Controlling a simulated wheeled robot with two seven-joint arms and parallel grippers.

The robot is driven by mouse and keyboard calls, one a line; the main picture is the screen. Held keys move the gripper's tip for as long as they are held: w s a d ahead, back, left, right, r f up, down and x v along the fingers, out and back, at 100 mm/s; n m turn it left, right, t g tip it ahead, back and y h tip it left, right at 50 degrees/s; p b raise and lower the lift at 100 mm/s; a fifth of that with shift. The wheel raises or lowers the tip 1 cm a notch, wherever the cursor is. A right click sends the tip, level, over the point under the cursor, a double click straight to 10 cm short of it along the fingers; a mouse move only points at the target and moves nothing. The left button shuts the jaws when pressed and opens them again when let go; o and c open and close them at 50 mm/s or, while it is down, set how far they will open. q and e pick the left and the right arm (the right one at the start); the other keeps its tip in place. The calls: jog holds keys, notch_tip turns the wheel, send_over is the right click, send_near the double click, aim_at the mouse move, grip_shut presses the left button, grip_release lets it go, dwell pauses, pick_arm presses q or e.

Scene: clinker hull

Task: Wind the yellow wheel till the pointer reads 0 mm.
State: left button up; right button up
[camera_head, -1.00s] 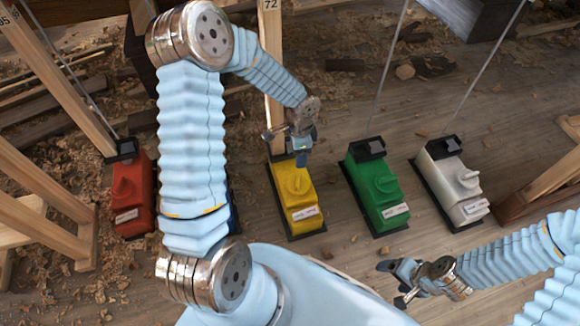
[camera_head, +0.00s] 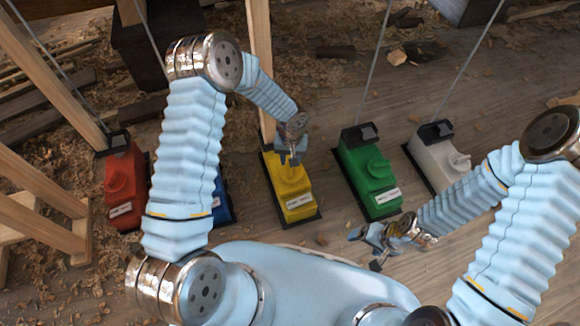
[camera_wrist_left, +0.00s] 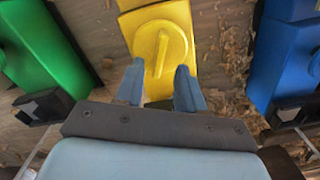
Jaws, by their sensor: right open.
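The yellow box (camera_head: 297,201) stands on the floor in the middle, with a pale label on its near end. Its yellow wheel, a round knob with a raised bar, shows clearly in the left wrist view (camera_wrist_left: 160,48); in the head view my left gripper partly covers it. My left gripper (camera_head: 291,160) is over the wheel. In the left wrist view its two fingers (camera_wrist_left: 161,80) are apart, with the knob's lower edge between and beyond the tips. My right gripper (camera_head: 364,246) is open and empty, near the green box. I see no pointer or readable scale.
A red box (camera_head: 124,188), a blue box (camera_head: 221,203) mostly behind my left arm, a green box (camera_head: 368,176) and a white box (camera_head: 437,160) stand in the row. Wooden props rise at the left. Wood shavings litter the floor.

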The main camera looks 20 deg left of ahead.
aim_at(291, 172)
pick_arm(q)
jog(key=shift+f, duration=2.35)
jog(key=shift+c, duration=0.4)
grip_shut()
